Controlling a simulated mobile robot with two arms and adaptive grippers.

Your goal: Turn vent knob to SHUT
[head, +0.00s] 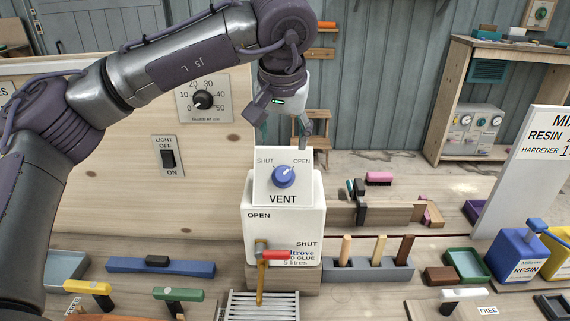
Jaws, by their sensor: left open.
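The vent knob (284,177) is a round blue dial on a white plate (265,194) marked VENT, with SHUT at its upper left and OPEN at its upper right. Its pale pointer mark seems to lean up and right, toward OPEN. My left gripper (281,122) hangs above the plate, open and empty, with its fingers spread. It appears apart from the knob, which is not hidden. My right gripper is not in view.
Below the plate, a white glue container (257,226) has a red-handled tap (277,254) over a drain grate (262,306). A wooden panel at left carries a dial (203,100) and a light switch (168,158). A grey block (367,272) with upright handles stands to the right.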

